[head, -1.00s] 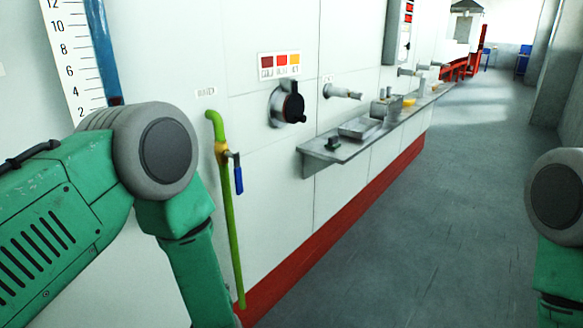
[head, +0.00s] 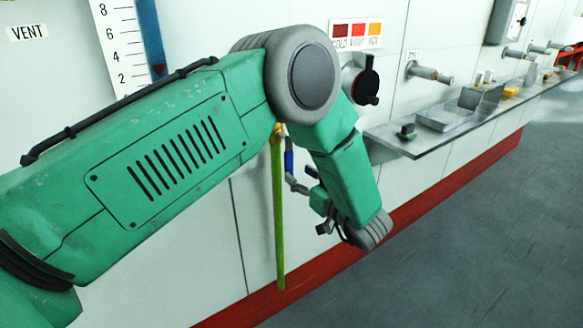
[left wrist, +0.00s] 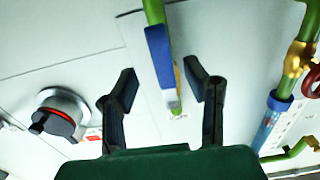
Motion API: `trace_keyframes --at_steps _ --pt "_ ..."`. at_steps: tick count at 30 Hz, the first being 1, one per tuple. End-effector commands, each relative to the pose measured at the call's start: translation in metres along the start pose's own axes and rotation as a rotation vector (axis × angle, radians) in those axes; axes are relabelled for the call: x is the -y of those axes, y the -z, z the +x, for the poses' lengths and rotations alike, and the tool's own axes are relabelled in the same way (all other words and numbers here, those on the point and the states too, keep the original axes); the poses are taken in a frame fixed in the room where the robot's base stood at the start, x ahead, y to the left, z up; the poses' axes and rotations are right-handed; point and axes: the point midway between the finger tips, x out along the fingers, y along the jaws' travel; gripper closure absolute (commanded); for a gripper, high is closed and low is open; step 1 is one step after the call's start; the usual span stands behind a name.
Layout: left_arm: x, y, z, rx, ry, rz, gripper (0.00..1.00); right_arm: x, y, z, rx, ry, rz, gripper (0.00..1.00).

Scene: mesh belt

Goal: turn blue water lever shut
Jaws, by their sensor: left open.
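The blue lever (head: 289,161) hangs downward beside the green pipe (head: 279,225) on the white wall. The yellow valve body (head: 277,133) at its top is partly hidden behind my arm. In the left wrist view the blue lever (left wrist: 159,56) shows between the two dark fingers of my left gripper (left wrist: 162,84), with the green pipe (left wrist: 153,12) behind it. Both fingers look apart from the lever. In the head view my left gripper (head: 304,192) is open, just below and to the right of the lever. My right gripper is not in view.
A grey shelf (head: 425,147) with trays juts from the wall at the right. A round black knob (head: 366,80) sits above it. In the left wrist view another pipe with a yellow fitting (left wrist: 298,58) and a red handwheel (left wrist: 312,82) shows at the right.

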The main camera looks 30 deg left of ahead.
Motion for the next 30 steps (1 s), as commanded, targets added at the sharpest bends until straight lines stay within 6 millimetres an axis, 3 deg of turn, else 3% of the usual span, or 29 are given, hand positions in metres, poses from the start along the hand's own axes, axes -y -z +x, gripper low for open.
trace_keyframes --at_steps 3,9,20,21,24,30 --pt "0.001 0.0 0.023 0.0 0.002 -0.001 0.59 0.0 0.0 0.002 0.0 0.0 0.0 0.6" --pt "0.0 0.0 0.045 0.0 0.001 -0.002 0.59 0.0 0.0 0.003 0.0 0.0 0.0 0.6" --pt "0.0 0.0 0.051 0.0 -0.001 -0.001 0.59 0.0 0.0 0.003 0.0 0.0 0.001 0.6" --pt "0.0 0.0 0.051 0.0 -0.001 -0.001 0.66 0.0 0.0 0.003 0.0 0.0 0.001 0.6" --pt "0.0 0.0 0.05 0.0 -0.001 -0.001 1.0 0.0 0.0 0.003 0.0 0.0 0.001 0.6" --pt "-0.001 0.0 0.05 0.0 -0.002 -0.001 1.0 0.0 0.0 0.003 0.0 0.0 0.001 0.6"
